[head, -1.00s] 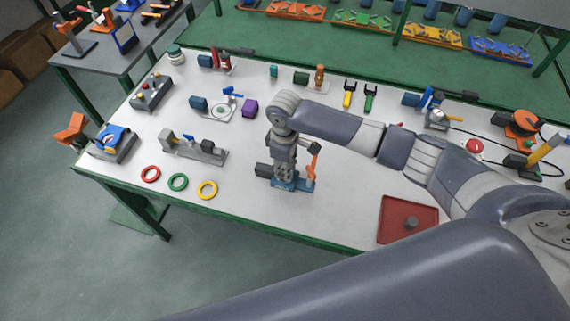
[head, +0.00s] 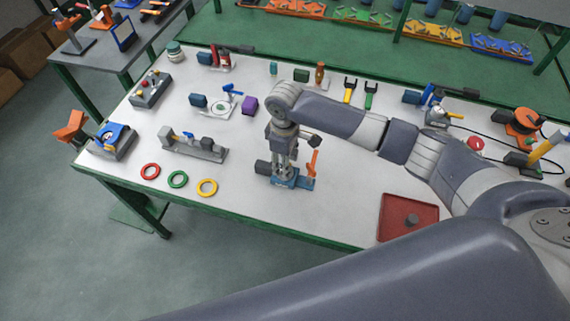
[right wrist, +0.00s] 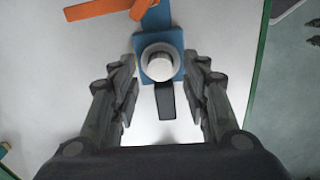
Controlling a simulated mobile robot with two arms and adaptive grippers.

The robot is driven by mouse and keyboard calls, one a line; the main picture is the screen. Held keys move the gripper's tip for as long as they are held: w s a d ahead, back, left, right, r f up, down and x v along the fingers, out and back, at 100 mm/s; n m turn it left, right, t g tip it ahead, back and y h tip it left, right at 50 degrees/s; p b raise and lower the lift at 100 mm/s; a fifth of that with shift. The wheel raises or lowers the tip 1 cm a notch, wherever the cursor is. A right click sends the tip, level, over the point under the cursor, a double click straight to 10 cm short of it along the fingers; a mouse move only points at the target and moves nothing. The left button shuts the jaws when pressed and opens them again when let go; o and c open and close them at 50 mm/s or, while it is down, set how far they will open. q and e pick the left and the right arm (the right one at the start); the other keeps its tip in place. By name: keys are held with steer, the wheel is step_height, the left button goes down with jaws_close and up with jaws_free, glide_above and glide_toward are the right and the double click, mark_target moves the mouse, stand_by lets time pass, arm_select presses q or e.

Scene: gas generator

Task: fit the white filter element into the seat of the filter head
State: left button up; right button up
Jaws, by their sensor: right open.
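A blue fixture (head: 284,182), likely the filter head, stands on the bench below my right gripper (head: 284,167). In the right wrist view, its blue block (right wrist: 176,42) carries a pale round part with a white cylindrical top (right wrist: 160,67), which looks like the white filter element. From above, I cannot tell how deep it sits. My right gripper (right wrist: 162,76) is open, with one finger on each side of the white part and visible gaps. An orange handle (head: 312,162) rises beside the fixture. My left gripper is not in view.
A red tray (head: 392,216) with a small grey part lies at the front right. Red, green and yellow rings (head: 207,188) lie to the left. A grey vise-like fixture (head: 205,151) stands behind them. The bench front between the fixture and tray is clear.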

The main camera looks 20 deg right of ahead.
step_height(320, 180, up, 10)
steer(key=b, duration=0.1)
steer(key=shift+b, duration=0.4)
steer(key=shift+s, duration=0.1)
